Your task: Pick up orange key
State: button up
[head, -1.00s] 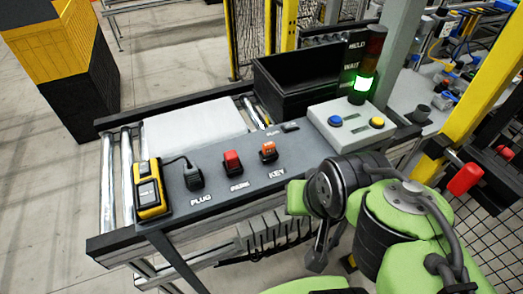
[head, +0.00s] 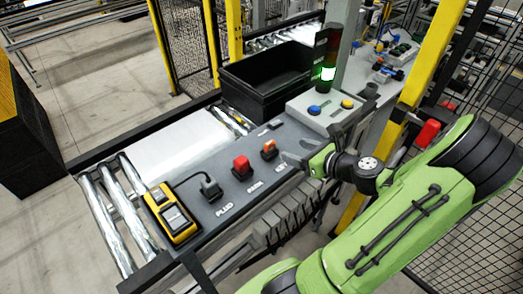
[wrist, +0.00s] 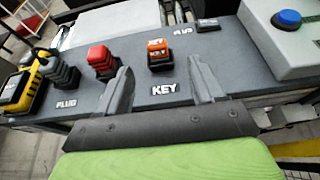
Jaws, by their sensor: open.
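The orange key (head: 269,147) stands upright in a black base above the KEY label on the dark grey panel (head: 228,205). In the wrist view the orange key (wrist: 157,49) is beyond and between my fingertips, apart from both. My gripper (head: 293,160) is just right of the key in the head view, near the panel's front edge. It also shows in the wrist view (wrist: 158,76), with two dark fingers spread open and nothing between them.
A yellow device (head: 170,214) sits at the panel's left end. A control box (head: 325,108) with blue and yellow buttons and a black bin (head: 262,85) are behind.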

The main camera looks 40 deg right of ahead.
aim_at(271, 143)
jog(key=x, duration=0.8)
jog(key=shift+a+f+b, duration=0.1)
jog(key=shift+a+b, duration=0.05)
jog(key=shift+b, duration=0.2)
jog(key=x, duration=0.5)
jog(key=shift+w+a, duration=0.2)
jog(key=shift+w, duration=0.1)
jog(key=shift+s, duration=0.1)
